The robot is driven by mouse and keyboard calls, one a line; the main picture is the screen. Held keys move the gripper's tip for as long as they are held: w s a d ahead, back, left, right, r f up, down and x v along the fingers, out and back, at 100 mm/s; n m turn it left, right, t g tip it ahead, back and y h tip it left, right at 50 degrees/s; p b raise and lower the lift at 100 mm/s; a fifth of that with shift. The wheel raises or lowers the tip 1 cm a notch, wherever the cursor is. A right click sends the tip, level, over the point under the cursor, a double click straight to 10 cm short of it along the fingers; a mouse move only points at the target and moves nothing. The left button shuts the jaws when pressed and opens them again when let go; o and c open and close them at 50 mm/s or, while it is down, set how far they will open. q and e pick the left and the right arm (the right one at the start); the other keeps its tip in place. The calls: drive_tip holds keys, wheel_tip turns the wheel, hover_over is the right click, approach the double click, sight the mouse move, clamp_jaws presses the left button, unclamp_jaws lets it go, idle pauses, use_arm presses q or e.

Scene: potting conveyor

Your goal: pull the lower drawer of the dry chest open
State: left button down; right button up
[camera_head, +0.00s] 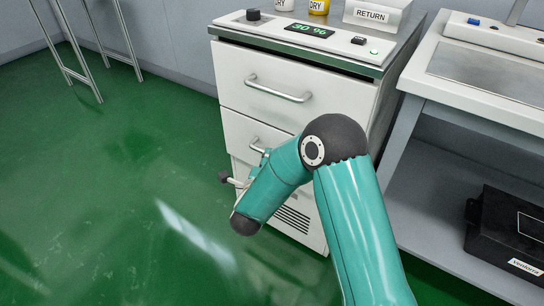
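The dry chest (233,93) is a white cabinet with a green-edged top. Its upper drawer (235,70) has a bar handle (278,92) and is shut. The lower drawer (236,128) below it looks flush with the front. The left end of its handle (255,145) shows; the rest is behind my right arm. My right arm comes in from the lower right and bends in front of the chest. My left gripper is out of view.
A vented panel (292,218) is at the chest's bottom. On top are a lit display (310,30), a black knob, a yellow jar (319,6) and a RETURN bin (371,14). A bench (470,105) with a black case (500,235) below stands right.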

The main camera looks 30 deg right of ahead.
drive_tip(key=shift+x, duration=1.75)
clamp_jaws()
